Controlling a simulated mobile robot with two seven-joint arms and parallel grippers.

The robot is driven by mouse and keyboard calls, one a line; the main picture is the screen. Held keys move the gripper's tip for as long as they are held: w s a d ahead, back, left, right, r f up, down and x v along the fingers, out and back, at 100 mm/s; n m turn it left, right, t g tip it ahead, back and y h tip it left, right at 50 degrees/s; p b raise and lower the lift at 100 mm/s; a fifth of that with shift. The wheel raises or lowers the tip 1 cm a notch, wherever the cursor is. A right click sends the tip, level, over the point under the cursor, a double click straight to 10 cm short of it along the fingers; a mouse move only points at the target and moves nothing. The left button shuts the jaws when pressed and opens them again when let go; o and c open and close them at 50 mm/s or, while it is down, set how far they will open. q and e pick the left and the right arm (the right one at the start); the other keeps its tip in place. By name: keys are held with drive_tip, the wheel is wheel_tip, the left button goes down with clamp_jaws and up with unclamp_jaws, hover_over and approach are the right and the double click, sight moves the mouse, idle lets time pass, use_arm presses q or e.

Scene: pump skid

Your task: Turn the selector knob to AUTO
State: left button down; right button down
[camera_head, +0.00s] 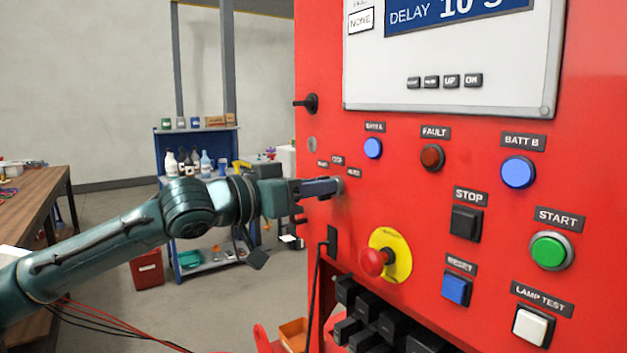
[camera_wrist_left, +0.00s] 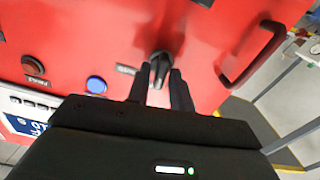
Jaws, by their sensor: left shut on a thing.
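The selector knob (camera_wrist_left: 160,62) is a dark knob on the red panel, seen between and just past my left gripper's fingertips in the left wrist view. My left gripper (camera_wrist_left: 160,76) is shut on the knob. The gripper hides the knob there. The lettering is too small to tell which position the knob points to. My right gripper is not in view.
The red panel (camera_head: 385,205) also carries a red emergency button (camera_head: 373,262) on a yellow plate, a STOP button (camera_head: 466,222), a blue RESET button (camera_head: 456,289) and a green START button (camera_head: 549,251). A black handle (camera_wrist_left: 252,55) stands out near the gripper. A blue shelf (camera_head: 165,150) is behind.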

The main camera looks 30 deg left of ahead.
use_arm(q)
drive_tip(key=m+p, duration=0.1)
drive_tip(key=m, duration=0.2)
drive_tip(key=m+p, duration=0.1)
drive_tip(key=m, duration=0.3)
drive_tip(key=m+p, duration=0.1)
drive_tip(key=m, duration=0.3)
drive_tip(key=shift+s+d, duration=0.1)
drive_tip(key=shift+d, duration=0.15)
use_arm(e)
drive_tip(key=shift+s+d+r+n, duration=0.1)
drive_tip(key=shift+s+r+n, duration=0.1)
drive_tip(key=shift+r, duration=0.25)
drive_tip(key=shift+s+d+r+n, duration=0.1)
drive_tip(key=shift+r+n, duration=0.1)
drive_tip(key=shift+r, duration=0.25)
use_arm(q)
drive_tip(key=shift+m, duration=0.5)
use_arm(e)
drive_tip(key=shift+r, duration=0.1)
use_arm(q)
drive_tip(key=c, duration=1.5)
unclamp_jaws()
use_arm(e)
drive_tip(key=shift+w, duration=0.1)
use_arm(q)
drive_tip(key=shift+f, duration=0.1)
